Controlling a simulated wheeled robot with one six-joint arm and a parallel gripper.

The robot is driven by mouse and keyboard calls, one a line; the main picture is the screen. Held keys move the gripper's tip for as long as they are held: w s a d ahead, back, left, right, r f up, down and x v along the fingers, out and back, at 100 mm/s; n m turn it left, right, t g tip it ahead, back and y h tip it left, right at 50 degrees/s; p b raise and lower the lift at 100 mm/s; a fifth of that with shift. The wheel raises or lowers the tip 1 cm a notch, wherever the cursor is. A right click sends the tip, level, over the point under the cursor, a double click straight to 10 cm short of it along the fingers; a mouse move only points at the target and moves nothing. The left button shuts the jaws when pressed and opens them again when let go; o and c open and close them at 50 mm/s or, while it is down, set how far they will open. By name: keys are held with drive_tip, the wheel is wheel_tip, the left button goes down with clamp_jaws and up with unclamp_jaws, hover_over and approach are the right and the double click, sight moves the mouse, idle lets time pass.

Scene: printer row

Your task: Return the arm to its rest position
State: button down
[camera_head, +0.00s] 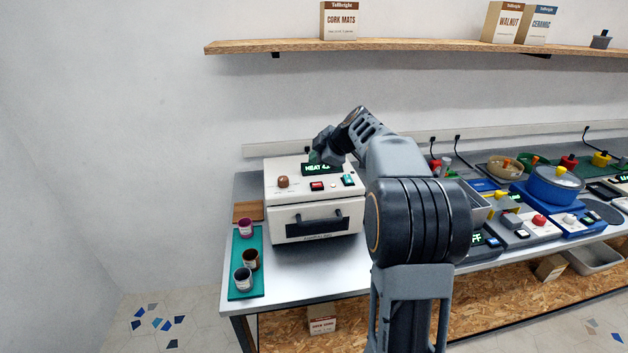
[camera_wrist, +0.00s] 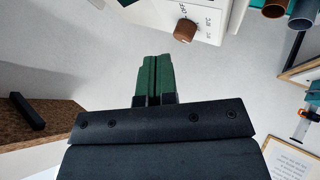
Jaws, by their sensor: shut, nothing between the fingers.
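My arm rises in front of the bench in the head view and reaches toward the white machine (camera_head: 285,207) with a black handle, a brown knob and a lit display. My gripper (camera_head: 322,154) is above the top of this machine, near its display; it is small and partly hidden by the wrist there. In the wrist view, my gripper (camera_wrist: 153,68) has its green fingers together with nothing between them. The machine's brown knob (camera_wrist: 185,30) shows beyond and right of the fingertips, apart from them.
A teal mat (camera_head: 240,250) with several small cups lies left of the machine. A blue pot (camera_head: 553,188) and several small devices crowd the bench to the right. A wooden shelf (camera_head: 420,45) with boxes runs above.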

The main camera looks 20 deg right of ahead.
sight(321, 193)
drive_tip(key=shift+m, duration=0.9)
drive_tip(key=f+m, duration=0.1)
drive_tip(key=s+f+m+g, duration=0.1)
drive_tip(key=f+m, duration=0.1)
drive_tip(key=s+f+m, duration=0.1)
drive_tip(key=shift+s+d+f+m+h, duration=0.1)
drive_tip(key=shift+d+f+m+h, duration=0.15)
drive_tip(key=shift+m+h, duration=0.15)
drive_tip(key=s+f+m, duration=0.1)
drive_tip(key=s, duration=0.1)
drive_tip(key=s+a+f+m+g, duration=0.1)
drive_tip(key=s+m, duration=0.1)
drive_tip(key=s+f+m+g+h, duration=0.1)
drive_tip(key=s, duration=0.1)
drive_tip(key=shift+a+f+m, duration=0.2)
drive_tip(key=shift+a+m, duration=0.2)
drive_tip(key=s+a+m+h, duration=0.1)
drive_tip(key=s+a, duration=0.2)
drive_tip(key=s, duration=0.4)
drive_tip(key=s+a+f+m+h, duration=0.1)
drive_tip(key=s+a, duration=0.2)
drive_tip(key=s, duration=0.4)
drive_tip(key=s+a+f+m+g, duration=0.1)
drive_tip(key=s+a, duration=0.2)
drive_tip(key=s, duration=0.4)
drive_tip(key=shift+s+a+f+h, duration=0.2)
drive_tip(key=shift+a+f+h, duration=0.05)
drive_tip(key=shift+a+h, duration=0.15)
drive_tip(key=shift+m, duration=0.3)
idle(2.5)
